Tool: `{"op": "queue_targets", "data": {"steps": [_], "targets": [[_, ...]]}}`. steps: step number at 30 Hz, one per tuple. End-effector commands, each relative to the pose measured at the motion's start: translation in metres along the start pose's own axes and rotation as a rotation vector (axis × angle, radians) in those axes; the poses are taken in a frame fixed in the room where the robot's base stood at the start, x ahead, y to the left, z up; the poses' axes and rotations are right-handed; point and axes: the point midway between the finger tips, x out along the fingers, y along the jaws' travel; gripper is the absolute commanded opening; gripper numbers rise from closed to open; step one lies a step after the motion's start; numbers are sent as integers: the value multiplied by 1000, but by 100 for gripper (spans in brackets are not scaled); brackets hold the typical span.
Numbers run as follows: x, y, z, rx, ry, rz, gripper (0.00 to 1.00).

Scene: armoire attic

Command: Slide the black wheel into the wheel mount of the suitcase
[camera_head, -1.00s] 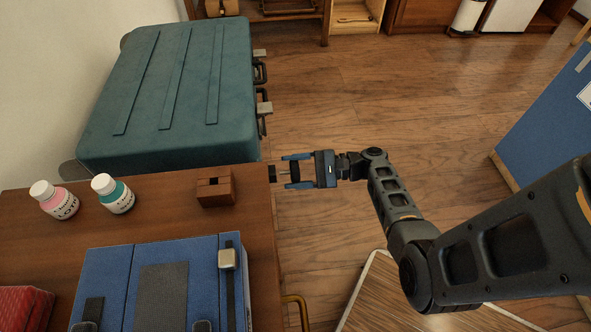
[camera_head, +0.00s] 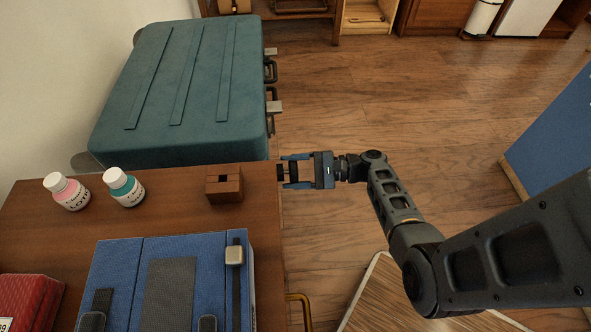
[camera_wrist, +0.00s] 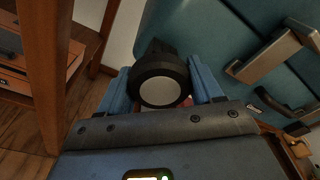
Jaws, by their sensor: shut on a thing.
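The black wheel (camera_wrist: 160,88) with a grey hub is held between the two blue fingers of my gripper (camera_head: 292,172). My gripper is shut on it, beside the right edge of the wooden table in the head view. The wheel also shows as a small dark shape in the head view (camera_head: 283,171). The teal suitcase (camera_head: 190,85) stands behind the table, with handles and latches on its right side; it fills the upper right of the wrist view (camera_wrist: 220,30). I cannot make out the wheel mount clearly in either view.
The wooden table (camera_head: 175,220) bears a brown slotted block (camera_head: 225,190), a pink bottle (camera_head: 72,195), a teal bottle (camera_head: 127,192), a blue case (camera_head: 125,270) and a red box (camera_head: 25,300). Open floor (camera_head: 400,110) lies right of the suitcase.

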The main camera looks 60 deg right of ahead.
Motion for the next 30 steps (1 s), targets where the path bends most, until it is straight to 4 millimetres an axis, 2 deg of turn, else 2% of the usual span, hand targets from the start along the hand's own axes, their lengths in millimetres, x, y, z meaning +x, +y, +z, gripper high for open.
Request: {"op": "queue_targets", "data": {"steps": [17, 18, 27, 30], "targets": [[13, 0, 2, 0, -1, 0, 35], [13, 0, 2, 0, 0, -1, 67], [13, 0, 1, 0, 0, 0, 95], [13, 0, 1, 0, 0, 0, 95]]}}
